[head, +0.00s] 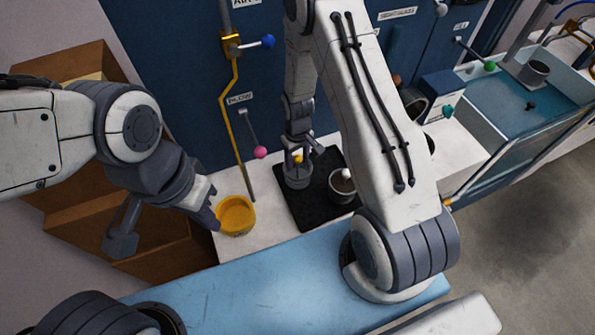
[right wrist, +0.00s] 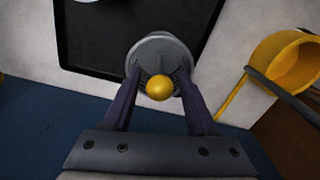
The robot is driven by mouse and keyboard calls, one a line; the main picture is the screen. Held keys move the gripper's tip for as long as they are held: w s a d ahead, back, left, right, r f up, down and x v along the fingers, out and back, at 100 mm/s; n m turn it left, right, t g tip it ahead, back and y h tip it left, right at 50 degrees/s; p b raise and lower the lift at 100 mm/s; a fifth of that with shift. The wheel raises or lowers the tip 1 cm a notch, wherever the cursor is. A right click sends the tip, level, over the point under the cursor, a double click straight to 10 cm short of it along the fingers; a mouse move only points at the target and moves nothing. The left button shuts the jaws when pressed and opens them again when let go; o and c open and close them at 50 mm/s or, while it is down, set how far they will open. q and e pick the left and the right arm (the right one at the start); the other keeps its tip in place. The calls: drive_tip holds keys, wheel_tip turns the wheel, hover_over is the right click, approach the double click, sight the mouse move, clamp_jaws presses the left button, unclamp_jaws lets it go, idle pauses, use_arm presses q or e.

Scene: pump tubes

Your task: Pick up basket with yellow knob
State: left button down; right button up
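The basket with the yellow knob (head: 298,181) is a small grey round piece at the left part of a black tray. Its yellow knob (head: 298,159) faces up toward my right gripper (head: 298,156). In the right wrist view, the fingers (right wrist: 160,90) stand apart on either side of the yellow ball knob (right wrist: 159,88), with gaps beside it. The basket's grey body (right wrist: 160,50) lies just beyond the fingertips. My left gripper (head: 208,210) hangs by the yellow cup, apart from the basket; its finger opening is not clear.
The black tray (head: 312,212) also holds a dark cup with a white knob (head: 342,187). A yellow cup (head: 236,216) stands left of the tray. A pink-knobbed lever (head: 258,150) and yellow pipe (head: 238,125) rise behind. Brown shelving (head: 75,230) is at left.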

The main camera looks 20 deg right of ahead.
clamp_jaws()
idle(1.2)
